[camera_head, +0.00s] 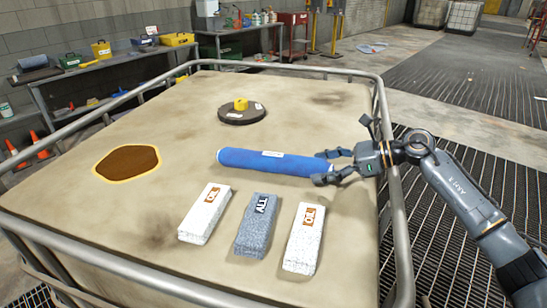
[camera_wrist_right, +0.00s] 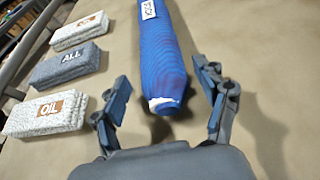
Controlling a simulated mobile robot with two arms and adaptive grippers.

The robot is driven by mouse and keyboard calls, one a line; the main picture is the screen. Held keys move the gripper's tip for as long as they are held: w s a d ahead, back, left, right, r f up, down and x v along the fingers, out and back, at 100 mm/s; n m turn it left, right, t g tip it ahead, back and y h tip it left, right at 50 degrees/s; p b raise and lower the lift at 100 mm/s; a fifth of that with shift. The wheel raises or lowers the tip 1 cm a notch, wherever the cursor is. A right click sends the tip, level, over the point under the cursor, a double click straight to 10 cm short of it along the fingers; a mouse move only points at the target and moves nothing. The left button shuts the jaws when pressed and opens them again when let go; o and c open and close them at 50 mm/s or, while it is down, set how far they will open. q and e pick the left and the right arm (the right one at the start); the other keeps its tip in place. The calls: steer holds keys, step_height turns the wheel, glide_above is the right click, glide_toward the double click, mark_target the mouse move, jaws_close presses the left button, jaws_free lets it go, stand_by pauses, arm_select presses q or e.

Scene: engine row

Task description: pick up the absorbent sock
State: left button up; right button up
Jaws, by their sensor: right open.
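The absorbent sock (camera_head: 270,162) is a long blue roll with a white label, lying on the beige table top (camera_head: 330,100). In the right wrist view the sock (camera_wrist_right: 168,55) runs away from me, with its near white end (camera_wrist_right: 165,104) close to the fingers. My right gripper (camera_head: 324,167) is open at the sock's right end, one finger on each side of that end. It also shows in the right wrist view (camera_wrist_right: 163,108), with gaps between the fingers and the sock. My left gripper is not in view.
Two white OIL pads (camera_head: 205,222) (camera_head: 303,245) and a grey pad (camera_head: 257,235) lie in front of the sock. A dark round lid (camera_head: 255,115) with a yellow knob sits behind it. A brown hole or patch (camera_head: 128,162) is at left. A metal rail (camera_head: 385,130) borders the table.

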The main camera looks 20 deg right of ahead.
mark_target(309, 167)
steer(key=p+x, duration=0.1)
steer(key=x, duration=0.2)
steer(key=shift+w+a, duration=0.25)
steer(key=shift+a, duration=0.05)
steer(key=shift+s+d, duration=0.1)
steer(key=shift+c, duration=1.4)
steer(key=c, duration=1)
steer(key=shift+c, duration=0.2)
steer(key=shift+r, duration=0.2)
